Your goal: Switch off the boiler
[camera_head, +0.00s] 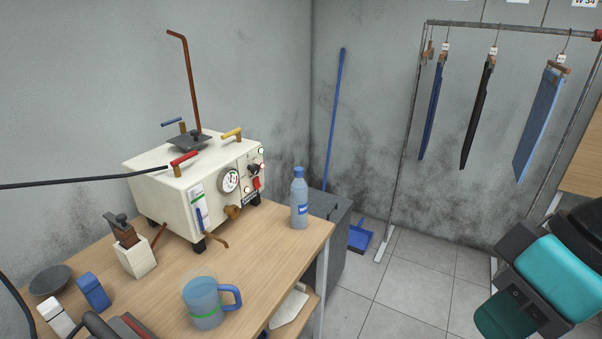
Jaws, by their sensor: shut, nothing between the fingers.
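The boiler (160,199) is a cream-white box on dark feet, standing on the wooden table against the wall. Its front panel carries a round gauge (229,181), a sight glass with a green mark (197,203) and a red switch (256,183) at the right. Small lights and a dark knob sit around the switch; the switch's position is too small to tell. Red, yellow and blue handles are on top. Teal and black parts of my arm show at the lower right, well apart from the boiler. I cannot make out my gripper's fingers in this view.
A blue-tinted bottle (299,199) stands right of the boiler. A blue-handled jug (205,301) stands in front. A black hose (80,182) runs left from the boiler. A grey cabinet (335,245), broom and garment rack (515,27) stand beyond. Tiled floor is open at the right.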

